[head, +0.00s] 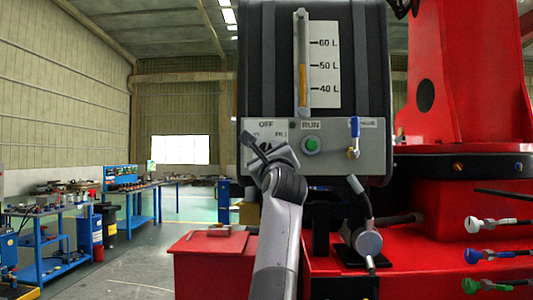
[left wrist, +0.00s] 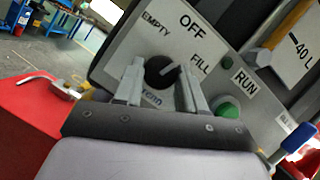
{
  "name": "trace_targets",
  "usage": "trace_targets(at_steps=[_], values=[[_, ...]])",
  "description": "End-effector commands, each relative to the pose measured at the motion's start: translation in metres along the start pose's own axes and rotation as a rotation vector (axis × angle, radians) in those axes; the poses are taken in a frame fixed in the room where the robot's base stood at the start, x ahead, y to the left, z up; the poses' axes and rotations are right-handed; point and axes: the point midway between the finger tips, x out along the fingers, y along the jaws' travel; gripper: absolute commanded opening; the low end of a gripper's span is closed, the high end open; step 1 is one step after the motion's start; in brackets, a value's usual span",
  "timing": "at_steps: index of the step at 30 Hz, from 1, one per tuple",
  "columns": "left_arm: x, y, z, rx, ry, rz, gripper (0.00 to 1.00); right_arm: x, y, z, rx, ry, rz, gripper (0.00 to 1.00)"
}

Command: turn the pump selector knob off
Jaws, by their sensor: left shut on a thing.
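The pump selector knob (left wrist: 160,72) is black and round, on a grey panel (left wrist: 118,55) lettered EMPTY, OFF and FILL. Its pale pointer mark seems to lean up and right, toward the FILL side; the exact angle is hard to tell. My left gripper (left wrist: 161,88) has one finger on each side of the knob and is shut on it. In the head view the left gripper (head: 264,150) covers most of the knob and part of the lettering below OFF. My right gripper is not in view.
Right of the knob are a green RUN button (head: 312,144) and a blue-handled valve (head: 354,135). A level gauge (head: 303,70) stands above. Coloured couplings (head: 485,255) stick out at the right.

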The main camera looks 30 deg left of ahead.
Motion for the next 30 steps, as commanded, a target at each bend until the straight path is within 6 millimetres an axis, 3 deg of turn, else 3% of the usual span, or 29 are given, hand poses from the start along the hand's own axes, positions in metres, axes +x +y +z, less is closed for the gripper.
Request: trace_targets(at_steps=[12, 30], values=[[0.0001, -0.0030, 0.0002, -0.217, 0.002, 0.089, 0.09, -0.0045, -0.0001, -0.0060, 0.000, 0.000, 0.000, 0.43], [0.0001, -0.0023, 0.0002, -0.261, 0.001, 0.107, 0.09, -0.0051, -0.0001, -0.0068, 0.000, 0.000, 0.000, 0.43]])
